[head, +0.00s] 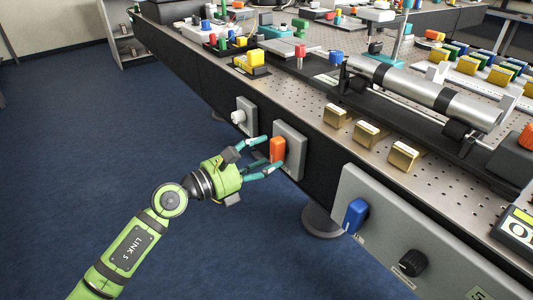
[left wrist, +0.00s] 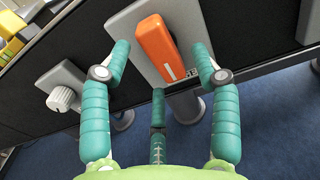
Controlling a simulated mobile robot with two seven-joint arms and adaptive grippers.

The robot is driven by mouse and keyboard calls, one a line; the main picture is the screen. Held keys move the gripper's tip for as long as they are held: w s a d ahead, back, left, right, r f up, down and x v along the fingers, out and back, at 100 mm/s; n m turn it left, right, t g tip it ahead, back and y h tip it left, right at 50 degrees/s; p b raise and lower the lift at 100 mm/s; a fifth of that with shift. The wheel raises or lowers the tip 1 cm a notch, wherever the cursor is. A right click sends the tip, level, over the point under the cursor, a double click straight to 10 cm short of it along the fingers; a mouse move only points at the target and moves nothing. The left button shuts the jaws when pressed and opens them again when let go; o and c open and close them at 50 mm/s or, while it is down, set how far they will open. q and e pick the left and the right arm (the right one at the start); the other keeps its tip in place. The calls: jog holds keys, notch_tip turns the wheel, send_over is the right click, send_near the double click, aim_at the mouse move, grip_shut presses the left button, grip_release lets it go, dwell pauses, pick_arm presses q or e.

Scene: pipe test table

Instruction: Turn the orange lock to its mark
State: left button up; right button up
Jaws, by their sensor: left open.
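The orange lock (head: 277,149) is a bar-shaped handle on a grey plate (head: 292,146) on the table's front side. In the left wrist view the orange lock (left wrist: 160,46) is tilted, with a white line near its lower end. Small dark lettering shows on the plate (left wrist: 190,73) near that end. My left gripper (head: 265,156) is open at the lock, its teal fingers on either side of it. In the left wrist view the open fingers of my left gripper (left wrist: 162,55) stand left and right of the lock, apart from it. My right gripper is out of view.
A white knob (head: 238,116) on a grey plate is left of the lock. A blue handle (head: 355,214) and a black knob (head: 412,262) are on a grey panel to the right. The perforated tabletop above holds brass blocks (head: 403,154) and a metal pipe (head: 425,94). Blue floor is clear at left.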

pick_arm(q)
jog(key=shift+w+d, duration=0.4)
jog(key=shift+d, duration=0.1)
jog(key=c, duration=1.2)
jog(key=shift+o, duration=0.2)
